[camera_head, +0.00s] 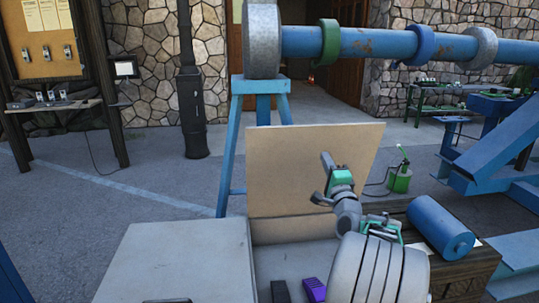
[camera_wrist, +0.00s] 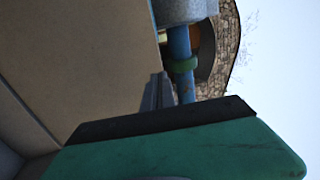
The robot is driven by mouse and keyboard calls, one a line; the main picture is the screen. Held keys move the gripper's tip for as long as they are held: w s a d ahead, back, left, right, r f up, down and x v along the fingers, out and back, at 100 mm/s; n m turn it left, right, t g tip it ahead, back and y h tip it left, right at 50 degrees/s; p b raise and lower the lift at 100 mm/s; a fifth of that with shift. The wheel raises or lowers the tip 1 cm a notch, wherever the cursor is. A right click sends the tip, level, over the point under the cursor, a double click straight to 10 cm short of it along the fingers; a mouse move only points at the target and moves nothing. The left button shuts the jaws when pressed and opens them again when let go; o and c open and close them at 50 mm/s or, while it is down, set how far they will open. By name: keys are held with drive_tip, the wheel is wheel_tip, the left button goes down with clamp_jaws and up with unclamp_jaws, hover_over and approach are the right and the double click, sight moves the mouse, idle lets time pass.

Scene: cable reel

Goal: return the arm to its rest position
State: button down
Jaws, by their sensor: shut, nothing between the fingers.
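My arm rises from the bottom right of the head view, with a large pale link in front and grey and green parts beyond it. My gripper (camera_head: 326,162) is raised in front of an upright tan panel (camera_head: 285,165). Its fingers look shut and empty. In the wrist view, my gripper's grey fingers (camera_wrist: 158,92) point up beside the tan panel (camera_wrist: 75,60), and a green part of my wrist fills the bottom. I cannot tell the exact gap between gripper and panel.
A blue pipe (camera_head: 385,44) with rings crosses the top on a blue stand (camera_head: 263,88). A pale box top (camera_head: 175,265) is at front left; a black item (camera_head: 280,291) and a purple item (camera_head: 314,289) lie beside it. A blue cylinder (camera_head: 440,227) lies on a wooden crate at right.

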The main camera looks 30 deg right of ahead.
drive_tip(key=s+a+f+n+g+y, duration=0.25)
drive_tip(key=f+n+g, duration=0.2)
drive_tip(key=f, duration=0.75)
drive_tip(key=s+a+f+n+g+y, duration=0.1)
drive_tip(key=a+f+n+g+y, duration=0.25)
drive_tip(key=f, duration=0.85)
drive_tip(key=s+a+f+n+g+y, duration=0.2)
drive_tip(key=s+a+f+g, duration=0.25)
drive_tip(key=s, duration=0.25)
drive_tip(key=s+a+f+n+g+y, duration=0.1)
drive_tip(key=s+a+f+n+g, duration=0.2)
drive_tip(key=s+f, duration=0.3)
drive_tip(key=s+a+r+n+g+p, duration=0.1)
drive_tip(key=s+a+r+n+g, duration=0.2)
drive_tip(key=a, duration=0.5)
drive_tip(key=s+a+r+g+p, duration=0.1)
drive_tip(key=s+a+r, duration=0.2)
drive_tip(key=s+a, duration=0.3)
drive_tip(key=w+a+r+n+t, duration=0.1)
drive_tip(key=w+a+r+n, duration=0.1)
drive_tip(key=a, duration=0.3)
drive_tip(key=w+a+r+n+t+p, duration=0.1)
drive_tip(key=w+a+r+n, duration=0.1)
drive_tip(key=a+r, duration=0.3)
drive_tip(key=w+a+r+n+t, duration=0.1)
drive_tip(key=w+a+r+n, duration=0.2)
drive_tip(key=a, duration=0.4)
drive_tip(key=shift+r, duration=0.15)
